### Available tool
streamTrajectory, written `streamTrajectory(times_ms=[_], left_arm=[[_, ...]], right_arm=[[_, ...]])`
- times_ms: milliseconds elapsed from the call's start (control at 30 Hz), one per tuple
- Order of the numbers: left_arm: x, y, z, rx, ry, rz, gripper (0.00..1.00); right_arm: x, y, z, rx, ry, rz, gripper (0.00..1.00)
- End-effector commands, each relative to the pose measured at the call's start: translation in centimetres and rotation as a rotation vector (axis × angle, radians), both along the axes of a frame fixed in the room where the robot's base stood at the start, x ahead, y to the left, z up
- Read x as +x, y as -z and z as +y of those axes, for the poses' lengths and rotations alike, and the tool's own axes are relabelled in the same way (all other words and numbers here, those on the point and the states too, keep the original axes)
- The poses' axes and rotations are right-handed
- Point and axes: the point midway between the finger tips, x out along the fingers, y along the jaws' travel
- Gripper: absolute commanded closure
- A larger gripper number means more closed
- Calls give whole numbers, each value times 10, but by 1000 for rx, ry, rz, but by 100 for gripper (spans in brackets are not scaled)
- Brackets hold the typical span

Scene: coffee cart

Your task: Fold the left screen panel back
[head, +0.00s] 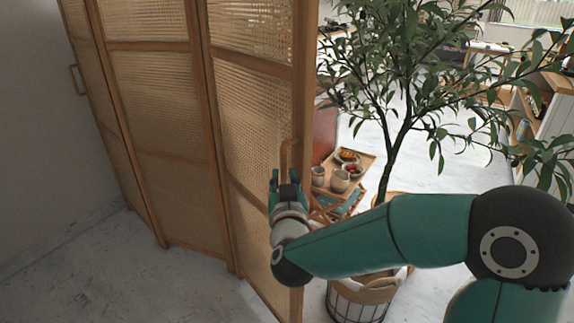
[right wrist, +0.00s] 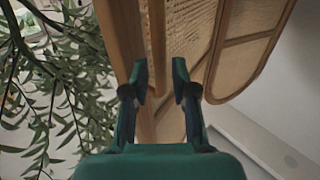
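A folding screen of wooden frames with woven cane stands at the left in the head view. Its left panel (head: 88,60) has a handle (head: 76,80) on its outer edge. A middle panel (head: 160,90) and a right panel (head: 250,110) join it at angles. The right panel carries a wooden handle (head: 286,150), also seen in the right wrist view (right wrist: 157,45). My right gripper (head: 284,175) is at the lower end of this handle. In the right wrist view its fingers (right wrist: 161,75) are apart, with the handle bar between them. My left gripper is out of view.
A leafy plant (head: 397,130) in a basket pot (head: 358,300) stands right of the screen, close to my right arm. A wooden tray (head: 365,165) with cups and food is behind it. Floor (head: 110,270) in front of the screen is clear.

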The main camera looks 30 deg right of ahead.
Motion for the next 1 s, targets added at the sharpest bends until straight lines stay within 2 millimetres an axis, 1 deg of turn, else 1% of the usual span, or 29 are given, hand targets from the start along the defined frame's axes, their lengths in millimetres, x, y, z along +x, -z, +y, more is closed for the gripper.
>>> streamTrajectory(times_ms=[33, 100, 200, 300, 433, 667, 700, 833, 867, 1000], left_arm=[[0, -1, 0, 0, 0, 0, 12], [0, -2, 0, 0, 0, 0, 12], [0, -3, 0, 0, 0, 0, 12], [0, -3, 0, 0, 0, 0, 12], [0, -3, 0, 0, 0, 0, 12], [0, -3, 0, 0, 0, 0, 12], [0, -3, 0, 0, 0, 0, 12], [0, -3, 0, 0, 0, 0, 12], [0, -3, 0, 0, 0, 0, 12], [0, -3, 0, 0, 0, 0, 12]], right_arm=[[9, 0, -5, 0, 2, 0, 73], [19, 0, -12, 0, 3, 0, 73], [30, 0, -18, 0, 2, 0, 73], [37, 0, -22, 0, 0, 0, 73], [41, 0, -24, -1, -1, 0, 73], [42, 0, -24, 0, 0, 0, 73], [42, 0, -24, 0, 0, 0, 77], [41, 0, -24, 0, 0, 0, 98], [41, 0, -24, 0, 0, 0, 100], [41, 0, -24, 0, 0, 0, 100]])
